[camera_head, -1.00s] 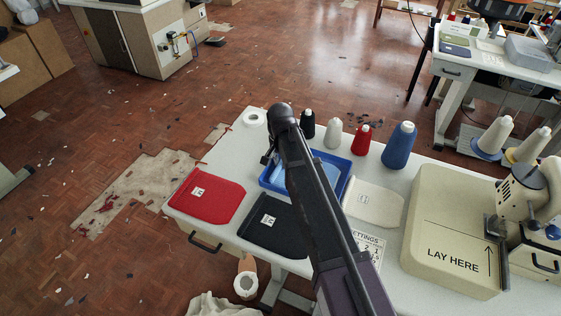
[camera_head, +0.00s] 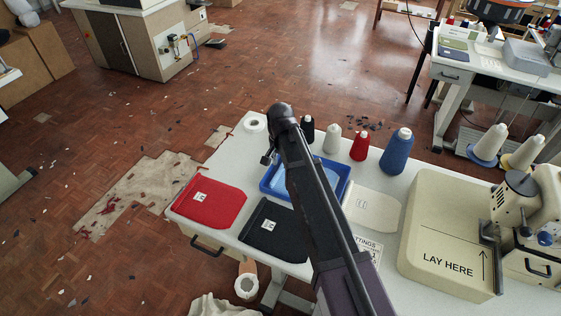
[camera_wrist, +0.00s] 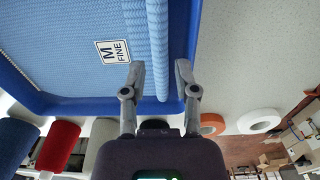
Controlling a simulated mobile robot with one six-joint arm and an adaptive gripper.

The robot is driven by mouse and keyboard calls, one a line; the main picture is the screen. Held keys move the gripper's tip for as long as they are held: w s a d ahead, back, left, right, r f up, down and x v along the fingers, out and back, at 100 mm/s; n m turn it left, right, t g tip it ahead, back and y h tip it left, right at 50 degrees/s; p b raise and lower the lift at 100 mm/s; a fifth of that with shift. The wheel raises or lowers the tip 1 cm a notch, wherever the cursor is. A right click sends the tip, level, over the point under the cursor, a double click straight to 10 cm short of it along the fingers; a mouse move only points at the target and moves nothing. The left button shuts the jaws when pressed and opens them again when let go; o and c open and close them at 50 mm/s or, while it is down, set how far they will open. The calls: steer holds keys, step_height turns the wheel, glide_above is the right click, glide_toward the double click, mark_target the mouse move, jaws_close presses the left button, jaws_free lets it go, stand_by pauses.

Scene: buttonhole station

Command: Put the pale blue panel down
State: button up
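The pale blue panel (camera_wrist: 75,45) lies in the blue tray (camera_wrist: 75,103), its "M FINE" label up. In the head view the panel (camera_head: 292,178) is partly hidden behind my arm, inside the tray (camera_head: 337,163). My gripper (camera_wrist: 160,66) is at the tray's edge with its two fingers apart. The panel's thick rolled edge runs between the fingers, with a small gap on each side. The right finger is over the tray's wall. Whether the fingertips reach below the panel's edge cannot be told.
A red panel (camera_head: 209,203), a black panel (camera_head: 275,231) and a cream panel (camera_head: 372,204) lie around the tray. Several thread cones, such as a blue one (camera_head: 396,153), stand behind. A "LAY HERE" machine bed (camera_head: 440,240) is at the right.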

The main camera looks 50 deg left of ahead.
step_height(320, 180, up, 10)
steer(key=p, duration=0.9)
steer(key=shift+f, duration=0.2)
stand_by(0.9)
